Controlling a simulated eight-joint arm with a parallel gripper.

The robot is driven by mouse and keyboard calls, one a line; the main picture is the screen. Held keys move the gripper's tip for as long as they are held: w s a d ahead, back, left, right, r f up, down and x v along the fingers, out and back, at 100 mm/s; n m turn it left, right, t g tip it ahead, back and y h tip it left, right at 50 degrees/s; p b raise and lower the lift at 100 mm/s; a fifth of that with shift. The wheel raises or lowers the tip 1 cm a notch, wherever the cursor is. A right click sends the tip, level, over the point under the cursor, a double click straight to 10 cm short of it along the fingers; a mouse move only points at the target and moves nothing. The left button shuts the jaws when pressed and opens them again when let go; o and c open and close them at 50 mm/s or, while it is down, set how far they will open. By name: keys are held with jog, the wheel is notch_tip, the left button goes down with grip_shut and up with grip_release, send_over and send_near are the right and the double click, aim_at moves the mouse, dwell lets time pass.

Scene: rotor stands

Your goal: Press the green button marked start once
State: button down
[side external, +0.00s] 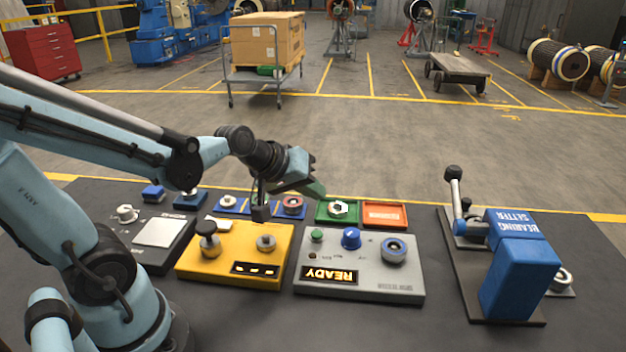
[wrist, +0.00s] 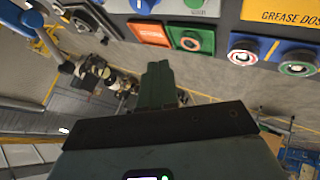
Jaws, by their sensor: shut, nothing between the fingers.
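The green button (side external: 316,235) sits on the left of a grey control panel (side external: 375,285), above a lit READY display (side external: 330,275). No start marking is legible. In the wrist view the button (wrist: 193,4) is cut by the top edge. Beside it on the panel are a blue knob (side external: 351,238) and a blue-ringed round control (side external: 393,250). My gripper (side external: 317,189) is shut and empty. It is above and behind the panel, apart from the button. Its green fingers (wrist: 158,82) show pressed together in the wrist view.
Behind the panel lie a green tray (side external: 323,218) with a hex nut and an orange tray (side external: 385,214). A yellow panel (side external: 220,270) with two knobs stands left. A blue bearing setter (side external: 520,280) with an upright lever (side external: 455,190) stands right.

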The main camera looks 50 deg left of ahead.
aim_at(313, 235)
jog(key=shift+f, duration=3.45)
jog(key=shift+f, duration=0.2)
jog(key=shift+f, duration=0.25)
jog(key=shift+r, duration=0.15)
jog(key=shift+r, duration=0.3)
jog(key=shift+r, duration=2.5)
